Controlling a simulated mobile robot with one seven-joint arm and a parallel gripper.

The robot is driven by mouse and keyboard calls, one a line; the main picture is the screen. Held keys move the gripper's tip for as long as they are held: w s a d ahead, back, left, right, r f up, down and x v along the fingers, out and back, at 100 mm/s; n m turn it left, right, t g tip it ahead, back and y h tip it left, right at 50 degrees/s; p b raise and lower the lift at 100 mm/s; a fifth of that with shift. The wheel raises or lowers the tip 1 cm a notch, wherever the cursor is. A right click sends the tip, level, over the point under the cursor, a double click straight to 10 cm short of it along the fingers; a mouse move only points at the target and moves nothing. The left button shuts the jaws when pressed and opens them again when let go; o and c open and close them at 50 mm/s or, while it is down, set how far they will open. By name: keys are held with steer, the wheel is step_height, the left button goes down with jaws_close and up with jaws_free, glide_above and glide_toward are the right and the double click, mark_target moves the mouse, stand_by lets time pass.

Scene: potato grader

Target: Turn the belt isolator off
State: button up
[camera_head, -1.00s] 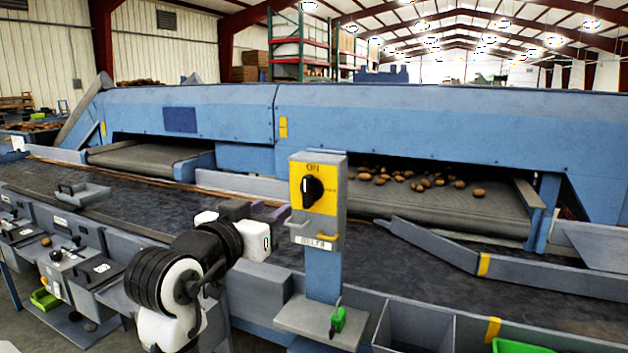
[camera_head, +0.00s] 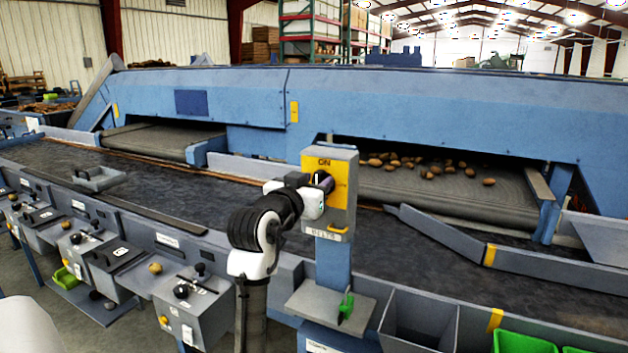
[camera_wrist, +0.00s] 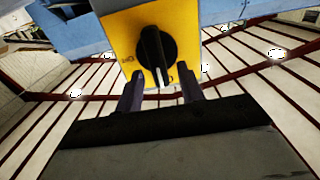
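The belt isolator is a grey box with a yellow face (camera_head: 343,170) marked ON at the top, standing on a blue post. Its black rotary knob (camera_wrist: 155,52) shows in the wrist view, with a white mark on its handle pointing toward my fingers. In the head view my gripper (camera_head: 324,183) is at the yellow face and hides most of the knob. In the wrist view my gripper (camera_wrist: 159,76) is open, its two dark fingers apart on either side of the knob's lower end. I cannot tell whether they touch it.
A yellow hasp (camera_head: 338,228) and a BELTS label sit below the face. A green padlock (camera_head: 346,305) rests on the grey shelf (camera_head: 305,297) under it. The conveyor belt (camera_head: 200,185) runs behind, with potatoes (camera_head: 430,168) on a further belt. Control boxes (camera_head: 185,290) stand at left.

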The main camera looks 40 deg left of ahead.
jaws_close()
steer(key=shift+f+m+b, duration=0.1)
steer(key=shift+m+b, duration=0.2)
steer(key=shift+b, duration=0.1)
steer(key=shift+w+d+f+m+b, duration=0.1)
steer(key=shift+d+f+m+b, duration=0.2)
steer(key=shift+m+b, duration=2.2)
steer(key=shift+w+d+f+m+b, duration=0.1)
steer(key=shift+d+f+m+b, duration=0.15)
steer(key=shift+m+b, duration=2.25)
steer(key=shift+d+f+m+b, duration=0.3)
steer(key=shift+m+b, duration=1)
steer(key=shift+m, duration=2.6)
jaws_free()
